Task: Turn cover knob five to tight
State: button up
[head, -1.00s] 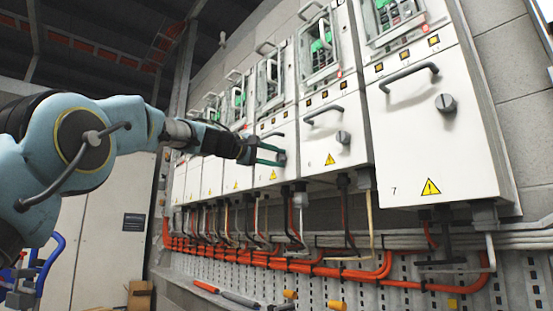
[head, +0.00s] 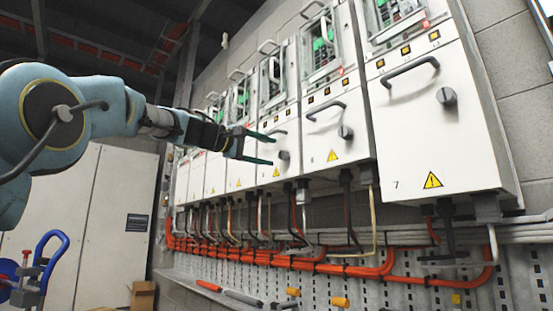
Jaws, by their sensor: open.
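The cover with knob five (head: 284,155) is the third white drive cover counting leftward from the one marked 7. The knob is small, dark and round, just right of my fingertips. My gripper (head: 271,149) is open, with two long dark-green fingers pointing right, one above and one below the knob's height. A gap shows between the fingertips and the knob, and nothing is held. The knob's pointer angle is too small to read. My gripper and fingers hide part of the cover's face and handle.
Cover seven (head: 435,130) and its knob (head: 446,96) stand at right; the cover six knob (head: 345,132) is between. Bar handles stick out from the covers. Orange cables (head: 330,268) run below.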

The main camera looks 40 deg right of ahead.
jog(key=a+b, duration=0.1)
jog(key=a, duration=0.5)
jog(key=shift+w, duration=0.15)
